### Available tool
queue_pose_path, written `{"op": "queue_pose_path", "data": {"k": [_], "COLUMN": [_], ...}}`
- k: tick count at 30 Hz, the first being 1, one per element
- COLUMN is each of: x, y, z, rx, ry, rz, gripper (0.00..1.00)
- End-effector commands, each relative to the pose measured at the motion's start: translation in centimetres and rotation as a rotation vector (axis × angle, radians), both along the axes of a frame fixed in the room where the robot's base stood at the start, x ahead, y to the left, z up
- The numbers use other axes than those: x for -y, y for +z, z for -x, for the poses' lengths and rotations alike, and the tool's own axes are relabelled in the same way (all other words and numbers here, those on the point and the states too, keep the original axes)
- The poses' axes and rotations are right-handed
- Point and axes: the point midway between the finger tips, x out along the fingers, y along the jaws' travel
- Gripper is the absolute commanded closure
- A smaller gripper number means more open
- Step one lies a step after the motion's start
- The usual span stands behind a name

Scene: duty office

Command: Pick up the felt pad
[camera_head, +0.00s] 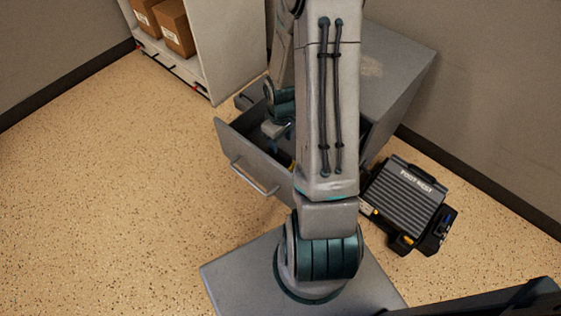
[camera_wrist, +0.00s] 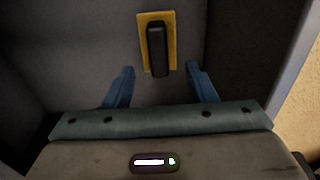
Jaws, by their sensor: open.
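A flat yellow pad, which looks like the felt pad (camera_wrist: 171,28), lies inside the open drawer (camera_head: 252,165) in the wrist view. A dark oblong object (camera_wrist: 157,50) lies on top of it and covers much of its middle. My gripper (camera_wrist: 160,74) is open, its two blue fingers apart and pointing down into the drawer. The dark object shows between the fingertips, with most of the pad beyond them. Nothing is held. In the head view my arm hides most of the drawer's inside, and only a sliver of yellow shows there.
The drawer belongs to a grey cabinet (camera_head: 385,65) against the wall. The drawer's walls stand close around my gripper. A dark foot rest (camera_head: 405,195) is on the floor to the right. A shelf with cardboard boxes (camera_head: 173,27) stands at back left. The left floor is clear.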

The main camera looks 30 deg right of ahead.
Motion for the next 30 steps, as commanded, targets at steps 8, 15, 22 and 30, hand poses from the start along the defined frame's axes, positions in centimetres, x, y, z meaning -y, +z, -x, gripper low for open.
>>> {"op": "queue_pose_path", "data": {"k": [8, 15, 22, 30], "x": [0.0, 0.1, 0.1, 0.2], "y": [-3.2, -5.6, -8.4, -8.3], "z": [0.0, -0.2, -0.4, -0.4], "rx": [0.0, -0.002, -0.002, 0.0], "ry": [0.0, -0.001, -0.001, -0.001], "rz": [0.0, 0.0, 0.001, 0.001], "gripper": [0.49, 0.49, 0.49, 0.63]}}
